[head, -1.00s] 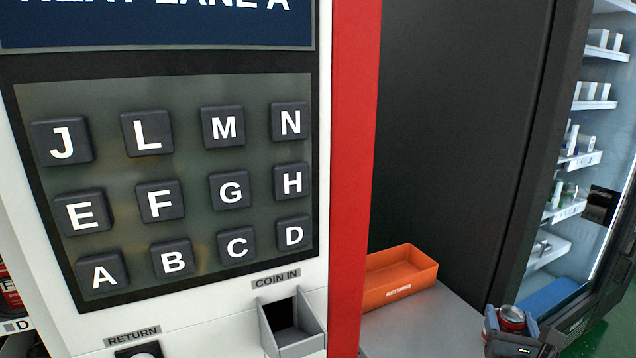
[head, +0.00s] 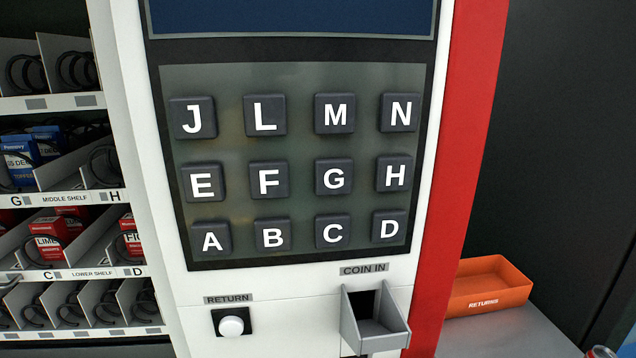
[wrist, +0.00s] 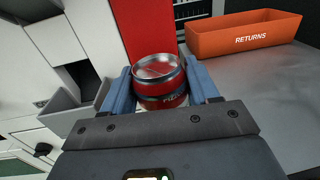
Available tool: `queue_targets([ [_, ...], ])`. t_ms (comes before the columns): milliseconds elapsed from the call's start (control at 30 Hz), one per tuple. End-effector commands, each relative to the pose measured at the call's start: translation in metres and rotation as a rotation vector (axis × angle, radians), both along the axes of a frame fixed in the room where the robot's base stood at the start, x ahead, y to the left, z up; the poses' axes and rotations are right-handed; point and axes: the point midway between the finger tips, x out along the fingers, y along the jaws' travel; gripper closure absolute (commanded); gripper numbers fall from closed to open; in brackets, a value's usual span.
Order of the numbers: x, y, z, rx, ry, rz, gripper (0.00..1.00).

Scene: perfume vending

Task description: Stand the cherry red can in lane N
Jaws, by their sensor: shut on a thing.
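My gripper (wrist: 160,80) is shut on the red can (wrist: 163,100). In the wrist view the can sits upright between the two blue fingers, with its silver-rimmed top showing and part of its side lettering visible. In the head view only the can's top (head: 603,352) shows at the bottom right edge. The lane shelves (head: 60,196) are at the left of the head view, with labels G, H, C and D readable. I see no lane labelled N on them. A key marked N (head: 399,113) is on the keypad.
The keypad panel (head: 300,150), coin slot (head: 373,322) and return button (head: 231,326) fill the middle. An orange returns tray (head: 487,290) stands on a grey counter (head: 510,333) to the right; it also shows in the wrist view (wrist: 245,38). Boxes and coils occupy the shelves.

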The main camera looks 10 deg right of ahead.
Motion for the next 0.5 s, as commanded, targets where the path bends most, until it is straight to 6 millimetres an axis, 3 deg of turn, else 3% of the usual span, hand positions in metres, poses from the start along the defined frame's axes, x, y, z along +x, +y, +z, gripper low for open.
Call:
queue_targets([
  [167, -0.002, 0.023, -0.004, 0.003, -0.002, 0.054, 0.76],
  [500, -0.003, 0.024, -0.004, 0.003, -0.002, 0.057, 0.76],
])
